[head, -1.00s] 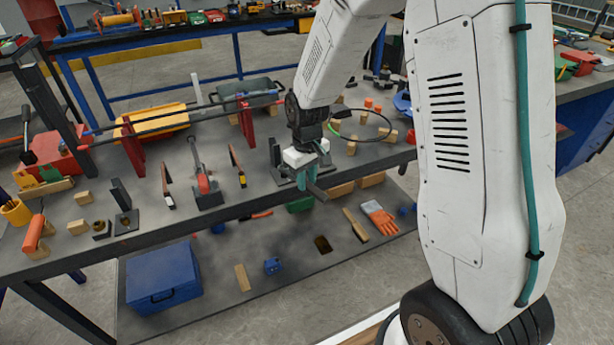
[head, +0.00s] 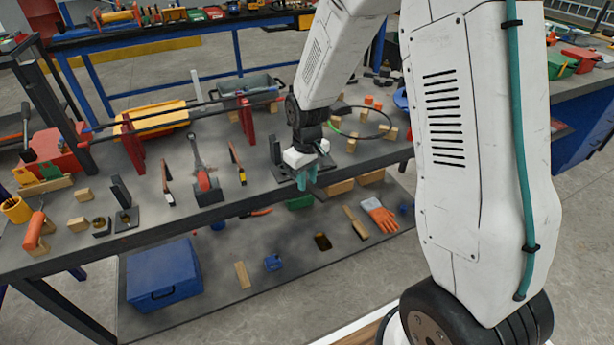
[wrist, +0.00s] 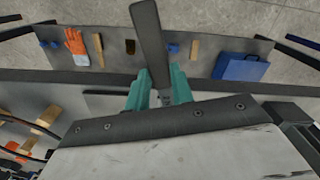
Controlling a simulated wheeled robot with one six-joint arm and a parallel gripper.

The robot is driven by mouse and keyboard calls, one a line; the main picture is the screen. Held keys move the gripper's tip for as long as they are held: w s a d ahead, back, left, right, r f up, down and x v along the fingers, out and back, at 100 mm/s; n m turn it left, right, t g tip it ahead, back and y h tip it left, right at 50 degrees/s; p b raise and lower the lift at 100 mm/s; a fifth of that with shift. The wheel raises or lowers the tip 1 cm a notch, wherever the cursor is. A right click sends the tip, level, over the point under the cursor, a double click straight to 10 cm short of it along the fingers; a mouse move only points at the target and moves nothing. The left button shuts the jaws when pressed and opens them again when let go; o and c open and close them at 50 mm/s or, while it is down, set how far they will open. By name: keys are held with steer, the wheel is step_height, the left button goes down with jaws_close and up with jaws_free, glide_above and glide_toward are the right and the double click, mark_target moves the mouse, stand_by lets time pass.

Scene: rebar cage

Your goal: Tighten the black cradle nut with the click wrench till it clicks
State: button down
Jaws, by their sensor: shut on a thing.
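My gripper (head: 308,185) is over the front edge of the bench, right of its middle. In the wrist view its teal fingers (wrist: 158,88) are shut on a dark flat bar (wrist: 150,40), which sticks out past them. It may be the click wrench; its working end is hidden. The bar's end also shows below the fingers in the head view (head: 318,191). A dark upright bracket (head: 276,150) stands just left of my gripper. I cannot make out the black cradle nut.
A grey tool with a red part (head: 203,180) lies on the bench left of my gripper. Long dark bars on red stands (head: 134,149) lie behind. Wooden blocks (head: 390,133) and a black hoop (head: 384,115) are to the right. A blue box (head: 163,275) is on the lower shelf.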

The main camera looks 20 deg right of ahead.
steer(key=shift+f, duration=0.55)
steer(key=a+m, duration=0.6)
steer(key=shift+m, duration=0.4)
stand_by(1.2)
steer(key=shift+d, duration=0.25)
steer(key=shift+r, duration=2.55)
